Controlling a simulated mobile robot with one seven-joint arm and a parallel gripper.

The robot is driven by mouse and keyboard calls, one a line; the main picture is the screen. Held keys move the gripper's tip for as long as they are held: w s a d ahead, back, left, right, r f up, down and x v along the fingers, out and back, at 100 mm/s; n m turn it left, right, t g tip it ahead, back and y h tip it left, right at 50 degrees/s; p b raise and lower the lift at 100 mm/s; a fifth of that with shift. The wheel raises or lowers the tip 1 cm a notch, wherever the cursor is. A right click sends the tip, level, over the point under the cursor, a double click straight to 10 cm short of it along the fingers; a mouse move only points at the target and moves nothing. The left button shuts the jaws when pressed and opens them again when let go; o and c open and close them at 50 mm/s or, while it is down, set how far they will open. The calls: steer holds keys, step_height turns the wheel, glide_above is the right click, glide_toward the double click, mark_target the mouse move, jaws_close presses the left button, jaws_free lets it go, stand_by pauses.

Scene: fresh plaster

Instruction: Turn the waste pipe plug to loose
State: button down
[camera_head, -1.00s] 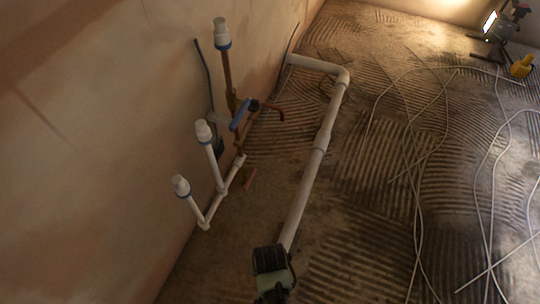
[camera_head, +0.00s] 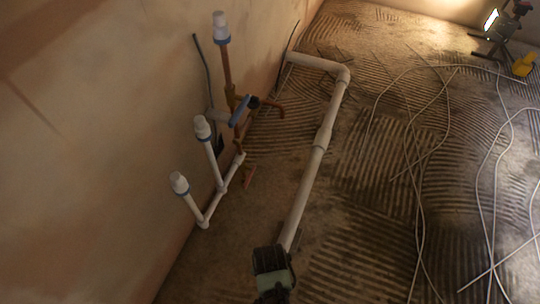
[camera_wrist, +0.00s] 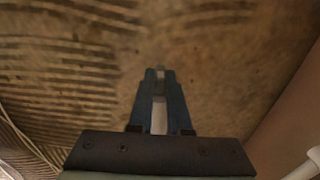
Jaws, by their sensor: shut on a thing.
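The pale waste pipe (camera_head: 312,165) runs along the floor from the wall at the back towards me. My gripper (camera_wrist: 160,105) points down at the floor at the pipe's near end, which my wrist hides in the head view. In the wrist view its two blue fingers are close together, with a narrow light-grey strip between them. This strip is the visible part of the waste pipe plug (camera_wrist: 159,118), held in the fingers. The rest of the plug is hidden, so its turn cannot be read.
Several upright pipes with white caps (camera_head: 202,128) stand along the left wall, near a blue-handled valve (camera_head: 240,110). Loose pale cables (camera_head: 418,180) lie on the ridged floor at right. A lit work lamp (camera_head: 491,19) stands at back right.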

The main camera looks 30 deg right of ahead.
steer(key=shift+w, duration=0.1)
steer(key=shift+w+a+g+h+p, duration=0.15)
steer(key=shift+g+h+p, duration=0.4)
steer(key=shift+g+h, duration=0.3)
steer(key=g+h+b, duration=0.1)
steer(key=b, duration=0.1)
steer(key=f+g+h+b, duration=0.1)
steer(key=g+b, duration=0.1)
steer(key=g+h+b, duration=0.1)
steer(key=g+b, duration=0.1)
steer(key=shift+w+a+f+h, duration=0.25)
steer(key=shift+w+a, duration=0.05)
steer(key=shift+w, duration=0.1)
steer(key=g+h+b, duration=0.2)
steer(key=b, duration=0.3)
steer(key=shift+r+g, duration=0.15)
steer(key=shift+g, duration=0.1)
steer(key=shift+s, duration=0.1)
steer(key=c, duration=0.9)
jaws_free()
steer(key=shift+o, duration=0.2)
